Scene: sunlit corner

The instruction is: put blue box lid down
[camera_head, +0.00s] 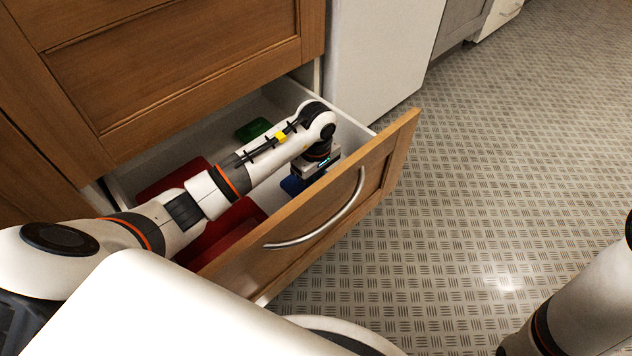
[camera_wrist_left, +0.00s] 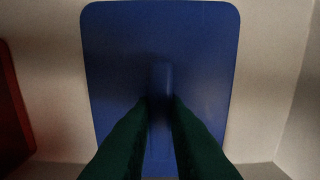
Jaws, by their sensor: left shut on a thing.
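The blue box lid (camera_wrist_left: 160,45) fills the middle of the left wrist view, a flat rounded rectangle with a raised handle (camera_wrist_left: 161,80) at its centre. My left gripper (camera_wrist_left: 160,100) is shut on that handle. In the head view my left arm reaches down into the open drawer, and a small part of the blue lid (camera_head: 291,185) shows beside the gripper (camera_head: 312,172). The fingertips are hidden there by the wrist and the drawer front. I cannot tell whether the lid touches the drawer floor. My right gripper is not in view; only part of my right arm shows.
The wooden drawer (camera_head: 345,195) is pulled open, with a curved metal handle (camera_head: 318,222) on its front. Inside, red items (camera_head: 225,225) lie under and beside my arm, and a green item (camera_head: 253,129) lies at the back. The patterned floor at the right is clear.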

